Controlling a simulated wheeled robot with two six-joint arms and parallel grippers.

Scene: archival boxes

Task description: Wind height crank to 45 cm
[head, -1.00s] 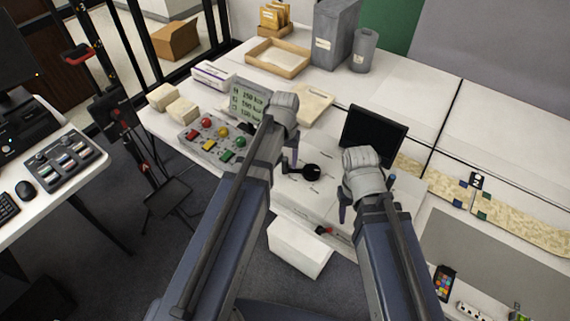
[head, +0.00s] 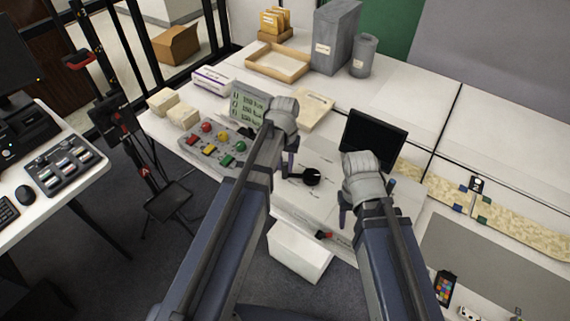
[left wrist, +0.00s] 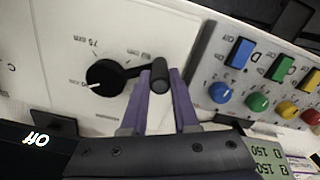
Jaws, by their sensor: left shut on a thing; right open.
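The height crank is a black round knob (left wrist: 108,77) with an arm ending in an upright black handle (left wrist: 159,75), on a white panel. Its white pointer faces a label at the left that I cannot read clearly; another label looks like 75 cm. My left gripper (left wrist: 158,102) has its purple fingers on either side of the handle and is shut on it. In the head view the crank knob (head: 312,176) sits just right of my left gripper (head: 288,163). My right gripper (head: 347,212) is open and empty at the panel's right side.
A button box (head: 215,146) with coloured buttons stands left of the crank, and a small display (head: 248,103) behind it. A dark monitor (head: 373,138) stands behind my right gripper. A white box (head: 299,254) is below the table's front edge.

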